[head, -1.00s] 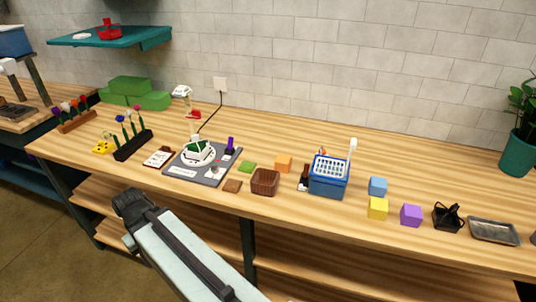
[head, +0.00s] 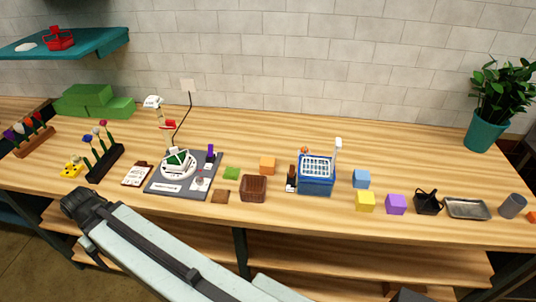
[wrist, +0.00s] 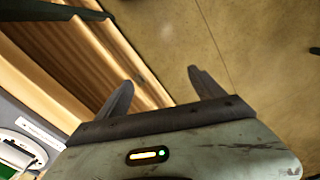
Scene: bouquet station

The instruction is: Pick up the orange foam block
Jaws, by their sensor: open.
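My gripper (head: 78,203) is at the table's front edge at the left, well apart from the block. In the wrist view my gripper (wrist: 160,77) has its two fingers spread with nothing between them. Another orange thing (head: 532,216) is cut off at the right edge, and its shape cannot be told.
A grey board (head: 156,187) with a white turntable lies left of the block. A blue basket (head: 317,182) stands to its right, then blue, yellow and purple cubes (head: 396,204), a black holder (head: 428,202) and a metal tray (head: 468,208). The table behind the block is clear.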

